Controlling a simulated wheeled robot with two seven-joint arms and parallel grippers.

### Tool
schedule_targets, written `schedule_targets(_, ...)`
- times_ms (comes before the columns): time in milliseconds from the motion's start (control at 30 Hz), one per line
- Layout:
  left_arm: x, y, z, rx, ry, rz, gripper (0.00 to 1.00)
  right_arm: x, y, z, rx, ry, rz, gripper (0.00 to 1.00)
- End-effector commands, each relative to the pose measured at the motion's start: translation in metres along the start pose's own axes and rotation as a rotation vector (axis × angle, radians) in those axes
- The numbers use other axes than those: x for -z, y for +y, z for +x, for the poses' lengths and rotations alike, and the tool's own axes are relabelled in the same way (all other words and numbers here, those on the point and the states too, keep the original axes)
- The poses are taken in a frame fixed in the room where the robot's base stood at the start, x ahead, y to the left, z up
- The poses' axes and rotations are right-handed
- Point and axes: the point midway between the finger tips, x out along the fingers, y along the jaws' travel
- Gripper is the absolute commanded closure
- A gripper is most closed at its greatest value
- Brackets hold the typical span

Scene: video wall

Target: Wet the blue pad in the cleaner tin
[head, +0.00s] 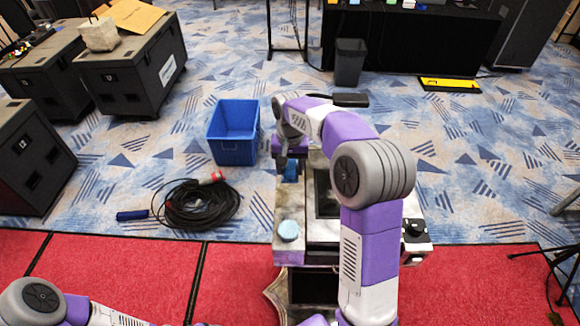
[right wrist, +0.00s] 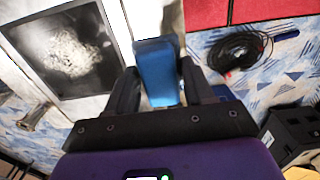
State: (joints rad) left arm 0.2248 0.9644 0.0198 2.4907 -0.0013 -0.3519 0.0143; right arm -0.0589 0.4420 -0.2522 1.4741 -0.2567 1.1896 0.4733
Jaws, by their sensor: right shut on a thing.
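My right gripper (head: 287,158) is shut on the blue pad (head: 290,172) over the far left part of a worn grey-and-purple stand. In the right wrist view the blue pad (right wrist: 157,72) is upright between the two dark fingers (right wrist: 155,95). A small round thing with a pale blue top (head: 288,231), probably the cleaner tin, sits on the near left corner of the stand (head: 291,205). The pad is apart from it, farther back. My left gripper is out of view; only part of the left arm shows at the lower left.
A blue crate (head: 234,150) stands left of the stand. A coiled black cable (head: 197,205) lies on the carpet. A dark framed panel with a pale cloudy patch (right wrist: 68,48) shows in the right wrist view. A black bin (head: 349,65) stands farther back.

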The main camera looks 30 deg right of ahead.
Motion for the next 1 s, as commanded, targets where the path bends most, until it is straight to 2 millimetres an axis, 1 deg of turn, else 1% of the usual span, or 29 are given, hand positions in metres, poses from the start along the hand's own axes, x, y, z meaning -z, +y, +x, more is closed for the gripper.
schedule_targets(133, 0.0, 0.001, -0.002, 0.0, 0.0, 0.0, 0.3, -0.002, 0.0, 0.0, -0.001, 0.0, 0.0, 0.72)
schedule_targets(267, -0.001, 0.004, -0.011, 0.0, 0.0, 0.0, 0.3, -0.015, -0.002, -0.002, -0.007, 0.0, 0.0, 0.72)
schedule_targets(367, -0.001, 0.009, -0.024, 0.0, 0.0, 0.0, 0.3, -0.033, -0.003, -0.002, -0.013, 0.002, 0.003, 0.72)
schedule_targets(500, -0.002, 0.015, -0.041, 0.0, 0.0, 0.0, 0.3, -0.067, -0.003, 0.001, -0.017, 0.003, 0.003, 0.72)
schedule_targets(700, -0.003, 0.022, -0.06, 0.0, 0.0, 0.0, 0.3, -0.112, -0.002, 0.006, -0.009, 0.003, 0.001, 0.72)
schedule_targets(833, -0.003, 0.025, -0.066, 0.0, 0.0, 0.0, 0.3, -0.13, -0.001, 0.008, -0.003, 0.002, -0.001, 0.72)
schedule_targets(1000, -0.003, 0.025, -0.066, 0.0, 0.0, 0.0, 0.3, -0.139, 0.0, 0.013, 0.0, -0.001, 0.001, 0.72)
